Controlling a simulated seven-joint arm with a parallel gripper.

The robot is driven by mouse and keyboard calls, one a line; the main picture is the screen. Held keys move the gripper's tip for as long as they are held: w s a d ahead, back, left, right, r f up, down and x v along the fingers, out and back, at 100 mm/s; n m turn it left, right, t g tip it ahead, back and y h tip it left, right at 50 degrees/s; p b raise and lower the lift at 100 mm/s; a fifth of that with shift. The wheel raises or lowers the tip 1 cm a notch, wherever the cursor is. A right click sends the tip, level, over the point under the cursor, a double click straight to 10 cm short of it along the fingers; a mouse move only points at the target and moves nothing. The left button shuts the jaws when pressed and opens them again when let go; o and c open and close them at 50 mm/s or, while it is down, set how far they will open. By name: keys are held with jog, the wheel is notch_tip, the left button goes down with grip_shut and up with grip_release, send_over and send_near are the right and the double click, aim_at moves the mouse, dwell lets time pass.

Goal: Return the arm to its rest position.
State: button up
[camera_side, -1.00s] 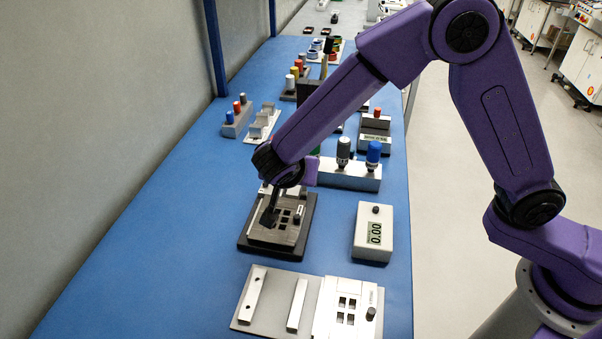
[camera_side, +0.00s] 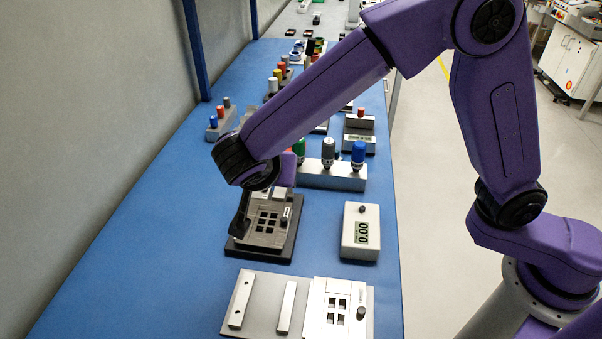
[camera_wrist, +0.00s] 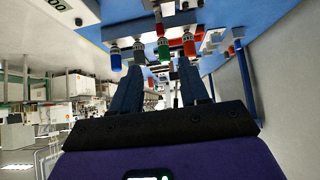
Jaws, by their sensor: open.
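My purple arm reaches across the blue bench in the side view. My gripper (camera_side: 240,218) hangs beside the left edge of a dark fixture (camera_side: 287,247) with a grey plate and several square pockets. Whether it touches the fixture is hard to tell. In the wrist view the two dark fingers of my gripper (camera_wrist: 160,75) stand apart, with nothing held between them. The wrist is tilted, so that view looks along the bench and into the room.
A meter (camera_side: 361,232) reading 0.00 stands right of the fixture. A grey tray with bars (camera_side: 263,305) lies in front. A silver block (camera_side: 330,177) with green, grey and blue knobs stands behind. Bare blue bench (camera_side: 150,240) lies to the left; a wall borders it.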

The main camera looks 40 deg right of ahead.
jog(key=s+d+n+g+y, duration=0.6)
jog(key=s+d+n, duration=1.5)
jog(key=s+d, duration=0.2)
jog(key=shift+s+d+f+n+y, duration=0.2)
jog(key=shift+s+n+y, duration=0.15)
jog(key=shift+s, duration=0.3)
